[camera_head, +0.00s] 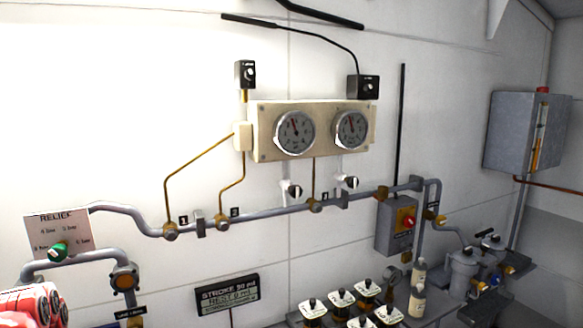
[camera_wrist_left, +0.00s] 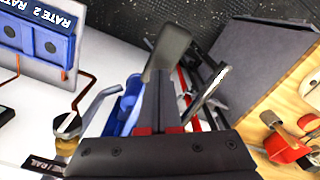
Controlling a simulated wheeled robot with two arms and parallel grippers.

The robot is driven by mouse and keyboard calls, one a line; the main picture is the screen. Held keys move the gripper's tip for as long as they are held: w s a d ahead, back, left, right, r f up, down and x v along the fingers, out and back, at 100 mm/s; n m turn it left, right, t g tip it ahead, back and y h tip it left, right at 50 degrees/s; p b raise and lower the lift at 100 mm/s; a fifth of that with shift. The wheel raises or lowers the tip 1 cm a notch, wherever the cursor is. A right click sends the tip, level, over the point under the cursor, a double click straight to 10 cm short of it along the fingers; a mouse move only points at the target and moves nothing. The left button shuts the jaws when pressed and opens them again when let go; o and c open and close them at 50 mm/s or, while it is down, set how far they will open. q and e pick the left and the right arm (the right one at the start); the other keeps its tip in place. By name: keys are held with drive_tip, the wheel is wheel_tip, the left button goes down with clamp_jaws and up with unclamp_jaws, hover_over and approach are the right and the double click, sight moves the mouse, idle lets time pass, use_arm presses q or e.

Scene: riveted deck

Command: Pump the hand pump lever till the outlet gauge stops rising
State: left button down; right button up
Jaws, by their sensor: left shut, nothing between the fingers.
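Two round dial gauges, the left one (camera_head: 294,132) and the right one (camera_head: 350,130), sit side by side on a cream panel on the wall. Both dark needles point up and slightly left; which gauge is the outlet one cannot be read. A dark sign (camera_head: 228,294) below reads "STROKE" and "REST 0 ml". I cannot pick out the pump lever with certainty in either view. My left gripper (camera_wrist_left: 172,62) is shut and empty in the left wrist view, above a cluttered area with a blue body (camera_wrist_left: 125,105) beside it. My right gripper is not in view.
A grey pipe (camera_head: 270,212) with brass fittings runs along the wall. A relief plate (camera_head: 57,232) with a green knob is at left. Several small labelled containers (camera_head: 340,300) stand at bottom centre. A grey switch box (camera_head: 397,226) and a grey wall cabinet (camera_head: 522,130) are at right.

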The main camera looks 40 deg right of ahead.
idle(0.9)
use_arm(q)
wheel_tip(320, 180, down, 5)
drive_tip(key=b, duration=0.3)
drive_tip(key=shift+s+r, duration=0.1)
drive_tip(key=shift+f+b, duration=1.05)
drive_tip(key=shift+f, duration=0.45)
drive_tip(key=shift+f+b, duration=0.75)
drive_tip(key=shift+f, duration=1.25)
wheel_tip(320, 180, up, 6)
drive_tip(key=shift+r, duration=0.1)
wheel_tip(320, 180, up, 5)
drive_tip(key=p, duration=0.3)
drive_tip(key=shift+p, duration=0.35)
drive_tip(key=shift+r, duration=0.3)
drive_tip(key=shift+f, duration=0.2)
